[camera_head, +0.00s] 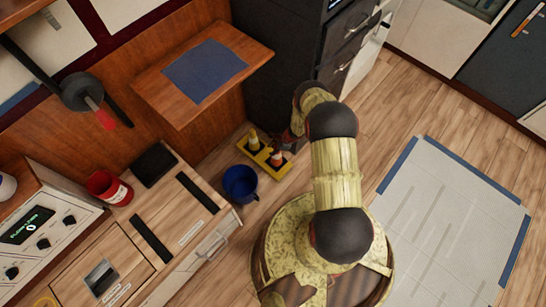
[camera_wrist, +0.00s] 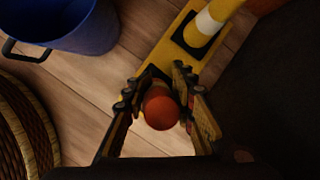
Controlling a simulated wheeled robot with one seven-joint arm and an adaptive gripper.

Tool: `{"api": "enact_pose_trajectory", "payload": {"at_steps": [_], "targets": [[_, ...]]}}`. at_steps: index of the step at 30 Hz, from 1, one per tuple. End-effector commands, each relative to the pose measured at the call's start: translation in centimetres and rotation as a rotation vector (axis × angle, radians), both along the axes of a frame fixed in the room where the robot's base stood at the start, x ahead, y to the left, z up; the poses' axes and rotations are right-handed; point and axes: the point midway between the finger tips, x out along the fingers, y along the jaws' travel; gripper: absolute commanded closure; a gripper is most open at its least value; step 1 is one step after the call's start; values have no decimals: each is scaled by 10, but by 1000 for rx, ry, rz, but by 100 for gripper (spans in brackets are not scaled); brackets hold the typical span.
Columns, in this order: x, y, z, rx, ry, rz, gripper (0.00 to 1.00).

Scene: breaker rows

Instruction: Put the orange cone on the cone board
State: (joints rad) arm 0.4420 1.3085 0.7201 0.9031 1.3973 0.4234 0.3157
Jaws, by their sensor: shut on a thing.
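The orange cone (camera_head: 277,158) with a pale band stands upright over the right end of the yellow cone board (camera_head: 282,170). I cannot tell whether its base touches the board. In the wrist view the orange cone (camera_wrist: 162,112) shows from above, between the two fingers of my gripper (camera_wrist: 162,95), which is shut on it. A yellow cone (camera_head: 253,140) with a white band stands on the other end of the board; it also shows in the wrist view (camera_wrist: 223,9). My gripper (camera_head: 288,137) is partly hidden by my arm in the head view.
A blue bucket (camera_head: 240,184) stands on the wood floor close to the board, and it shows at the upper left of the wrist view (camera_wrist: 70,28). A dark cabinet (camera_head: 285,60) rises behind the board. A wooden drawer unit (camera_head: 205,250) stands left of the bucket.

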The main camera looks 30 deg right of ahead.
Motion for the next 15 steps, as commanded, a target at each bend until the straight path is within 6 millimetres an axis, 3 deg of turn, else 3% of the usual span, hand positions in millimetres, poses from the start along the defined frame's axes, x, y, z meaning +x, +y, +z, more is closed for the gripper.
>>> {"api": "enact_pose_trajectory", "payload": {"at_steps": [7, 12, 15], "targets": [[2, 0, -20, -1, -3, 1, 100], [0, 0, -45, 0, 0, 2, 100], [2, 0, -49, -1, -2, 2, 100]]}}
